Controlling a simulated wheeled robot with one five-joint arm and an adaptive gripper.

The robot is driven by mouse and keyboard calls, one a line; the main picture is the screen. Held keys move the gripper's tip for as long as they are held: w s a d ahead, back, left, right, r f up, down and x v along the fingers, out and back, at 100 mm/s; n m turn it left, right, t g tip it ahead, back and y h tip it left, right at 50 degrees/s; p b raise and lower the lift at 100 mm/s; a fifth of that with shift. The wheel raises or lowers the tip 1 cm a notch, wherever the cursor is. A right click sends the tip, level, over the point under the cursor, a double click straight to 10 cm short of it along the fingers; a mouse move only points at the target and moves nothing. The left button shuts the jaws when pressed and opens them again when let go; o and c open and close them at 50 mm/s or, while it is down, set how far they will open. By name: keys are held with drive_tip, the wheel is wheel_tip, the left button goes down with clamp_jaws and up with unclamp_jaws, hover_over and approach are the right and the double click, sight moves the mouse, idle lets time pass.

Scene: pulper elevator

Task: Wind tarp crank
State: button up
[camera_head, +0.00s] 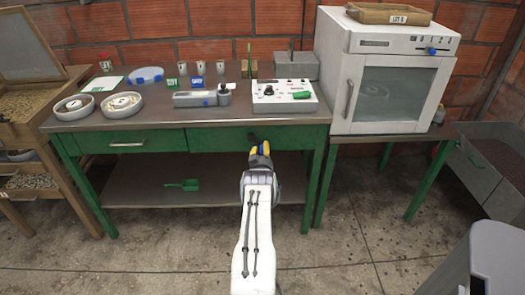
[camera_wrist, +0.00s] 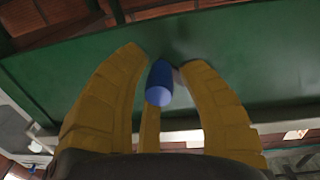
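A small blue knob (camera_wrist: 159,84) stands out toward me between my yellow fingers in the wrist view. Behind it is a flat green panel (camera_wrist: 240,60). In the head view my gripper (camera_head: 260,148) is at the front of the bench's right green drawer (camera_head: 220,138), and a bit of the blue (camera_head: 265,144) shows between the fingertips. The fingertips of my gripper (camera_wrist: 160,58) lie on both sides of the knob in the wrist view. I cannot tell whether they touch it. No tarp can be made out, and the rest of any crank is hidden.
The green bench carries a control box (camera_head: 284,96), a grey instrument (camera_head: 202,97) and two round dishes. A white oven (camera_head: 387,75) stands to the right. A green scoop (camera_head: 182,185) lies on the lower shelf. The concrete floor in front is mostly clear.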

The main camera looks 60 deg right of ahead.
clamp_jaws()
drive_tip(key=shift+b, duration=0.3)
drive_tip(key=shift+s+d+r+n+b, duration=0.15)
drive_tip(key=shift+r+n+b, duration=0.1)
drive_tip(key=shift+n+b, duration=0.45)
drive_tip(key=shift+s+d+r+n+b, duration=0.15)
drive_tip(key=shift+r+n+b, duration=0.1)
drive_tip(key=shift+n+b, duration=0.3)
drive_tip(key=shift+s+r+n+b, duration=0.15)
drive_tip(key=shift+r+n+b, duration=0.1)
drive_tip(key=shift+n+b, duration=0.3)
drive_tip(key=n+b, duration=0.1)
drive_tip(key=b, duration=0.1)
drive_tip(key=shift+s+r+b, duration=0.1)
drive_tip(key=shift+r+b, duration=0.05)
drive_tip(key=shift+b, duration=0.2)
drive_tip(key=n+b, duration=0.1)
drive_tip(key=b, duration=0.6)
drive_tip(key=shift+d+r+n, duration=0.1)
drive_tip(key=shift+r+n, duration=0.25)
drive_tip(key=shift+n, duration=0.05)
drive_tip(key=r+n+b, duration=0.1)
drive_tip(key=b, duration=0.4)
drive_tip(key=shift+b, duration=0.4)
drive_tip(key=shift+r+b, duration=0.35)
drive_tip(key=shift+b, duration=0.35)
